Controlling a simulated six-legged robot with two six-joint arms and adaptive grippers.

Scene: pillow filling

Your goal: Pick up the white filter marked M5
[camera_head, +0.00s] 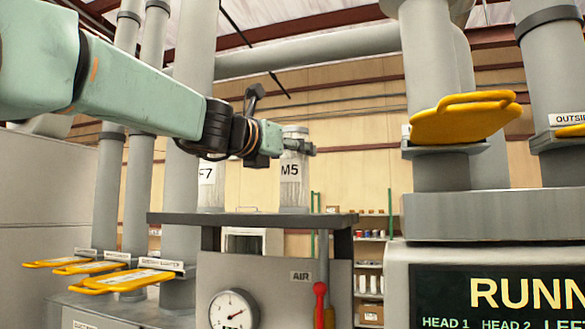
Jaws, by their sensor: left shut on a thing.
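The white filter marked M5 (291,183) stands upright on the dark shelf top (260,219) of the grey machine. My left arm reaches in from the left, and my left gripper (299,147) is shut around the upper part of the filter, just under its cap. The filter's base appears to be at the shelf surface; I cannot tell if there is a gap. My right gripper is not in view.
A second filter, its label partly hidden and ending in 7 (209,184), stands close to the left. Grey vertical pipes with yellow slide handles (125,279) are at left. A yellow-handled gate (462,116) is at right. A gauge (232,310) and red-knobbed lever (320,290) sit below.

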